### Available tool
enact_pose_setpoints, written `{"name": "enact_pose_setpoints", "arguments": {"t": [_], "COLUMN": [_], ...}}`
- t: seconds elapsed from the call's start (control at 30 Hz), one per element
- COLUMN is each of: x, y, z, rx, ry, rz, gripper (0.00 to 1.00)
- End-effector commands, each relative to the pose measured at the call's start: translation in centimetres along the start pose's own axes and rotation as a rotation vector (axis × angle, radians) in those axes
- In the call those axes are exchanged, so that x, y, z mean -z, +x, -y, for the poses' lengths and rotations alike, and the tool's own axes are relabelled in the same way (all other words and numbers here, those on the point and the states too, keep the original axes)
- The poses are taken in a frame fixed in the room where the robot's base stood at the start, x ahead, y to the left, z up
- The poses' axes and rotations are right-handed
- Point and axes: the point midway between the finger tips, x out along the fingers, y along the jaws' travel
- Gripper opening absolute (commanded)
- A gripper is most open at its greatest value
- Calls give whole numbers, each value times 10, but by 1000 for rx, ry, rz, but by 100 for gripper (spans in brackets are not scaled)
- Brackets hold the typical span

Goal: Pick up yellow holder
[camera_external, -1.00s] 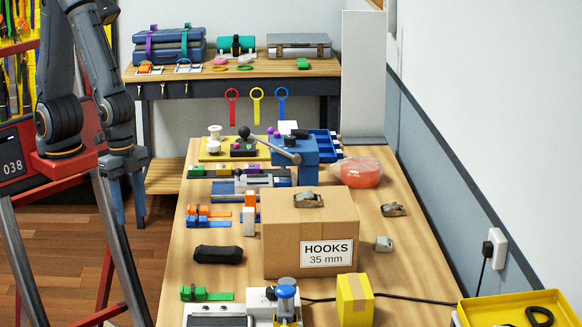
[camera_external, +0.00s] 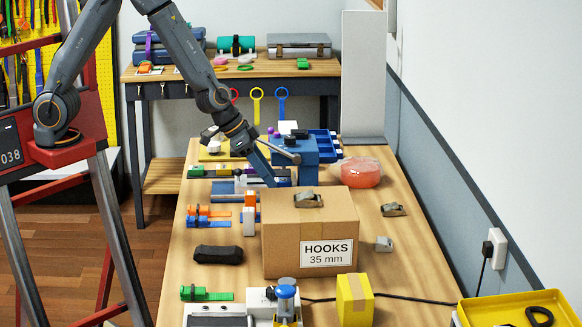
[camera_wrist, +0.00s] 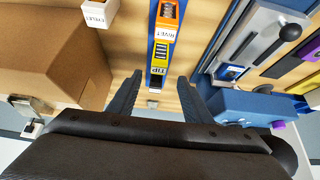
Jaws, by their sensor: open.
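A small yellow holder (camera_wrist: 160,55) with a "TIP" label and dark slots shows in the wrist view, on a narrow blue strip on the wooden bench top. My gripper (camera_wrist: 160,77) is open and empty, its two fingers on either side of the strip's near end, just short of the yellow holder. I cannot tell the exact height of the fingertips above the bench. In the external view my gripper (camera_external: 283,178) is low behind the cardboard box, and the yellow holder cannot be made out there.
The "HOOKS 35 mm" cardboard box (camera_external: 290,230) stands close to my gripper, at left in the wrist view. A blue device (camera_external: 295,152) is close on the other side. An orange "RIVET" holder (camera_wrist: 167,18) and a white "EYELET" block (camera_wrist: 97,12) are beyond the yellow holder.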

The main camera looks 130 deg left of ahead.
Motion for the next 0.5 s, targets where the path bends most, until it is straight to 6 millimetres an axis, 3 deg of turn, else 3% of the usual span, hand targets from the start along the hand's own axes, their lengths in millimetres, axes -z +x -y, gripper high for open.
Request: {"name": "enact_pose_setpoints", "arguments": {"t": [0.1, 0.5], "x": [-1, -6], "y": [14, 38], "z": [-1, -2], "rx": [-1, -2], "ry": [1, 2], "rz": [0, 1], "gripper": [45, 45]}}
